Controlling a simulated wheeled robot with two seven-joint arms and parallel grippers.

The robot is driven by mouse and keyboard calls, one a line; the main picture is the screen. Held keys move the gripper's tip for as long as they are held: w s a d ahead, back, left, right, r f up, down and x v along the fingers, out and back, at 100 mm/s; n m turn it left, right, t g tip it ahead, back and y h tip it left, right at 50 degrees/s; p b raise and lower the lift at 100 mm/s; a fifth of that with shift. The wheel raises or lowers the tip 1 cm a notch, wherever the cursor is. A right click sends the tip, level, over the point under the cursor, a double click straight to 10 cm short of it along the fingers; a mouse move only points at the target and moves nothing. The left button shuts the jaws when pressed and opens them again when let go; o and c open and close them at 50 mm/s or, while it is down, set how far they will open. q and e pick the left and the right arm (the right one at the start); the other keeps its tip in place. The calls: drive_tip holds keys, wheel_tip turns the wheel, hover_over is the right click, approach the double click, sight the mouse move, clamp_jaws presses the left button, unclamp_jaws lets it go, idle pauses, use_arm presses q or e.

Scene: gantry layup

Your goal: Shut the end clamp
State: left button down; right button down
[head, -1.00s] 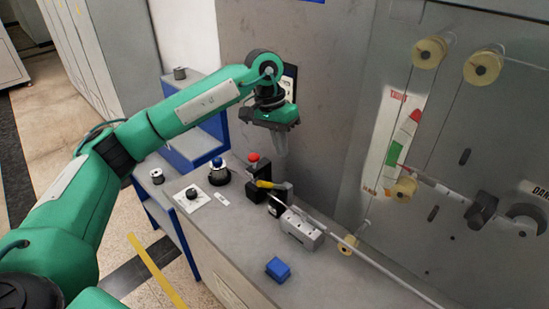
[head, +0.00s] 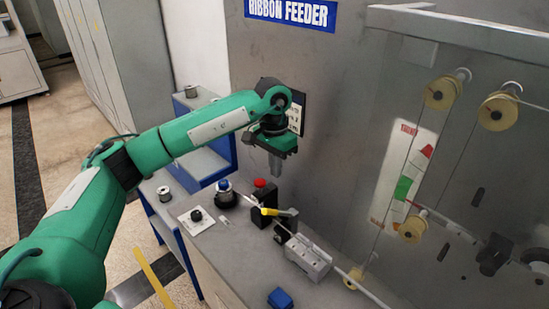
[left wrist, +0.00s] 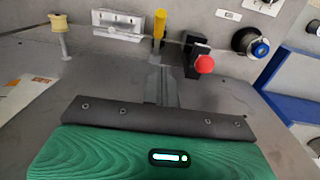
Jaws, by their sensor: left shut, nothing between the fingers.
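The end clamp appears to be the small dark fixture with a yellow-handled lever (head: 270,211) on the bench, at the near end of the white rod or ribbon. The lever's handle lies roughly level in the head view; I cannot tell whether the clamp is fully open. The yellow handle also shows in the left wrist view (left wrist: 160,22), beyond the fingers. My left gripper (head: 275,170) points down above and behind the clamp, near the wall, apart from it. Its fingers (left wrist: 166,90) are shut with nothing between them. My right gripper is not in view.
A black block with a red knob (head: 260,183) stands close beside the lever. A blue-topped knob (head: 223,185) and a black knob on a white plate (head: 196,215) are left of it.

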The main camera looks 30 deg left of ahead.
use_arm(q)
drive_tip(key=p, duration=0.2)
approach(279, 213)
drive_tip(key=shift+s+a+f+p, duration=0.3)
drive_tip(key=shift+s+f+p, duration=0.05)
drive_tip(key=shift+f+p, duration=0.15)
drive_tip(key=shift+s+a+f+p, duration=0.3)
drive_tip(key=shift+f+p, duration=0.2)
drive_tip(key=shift+s+f, duration=0.35)
drive_tip(key=shift+f, duration=0.2)
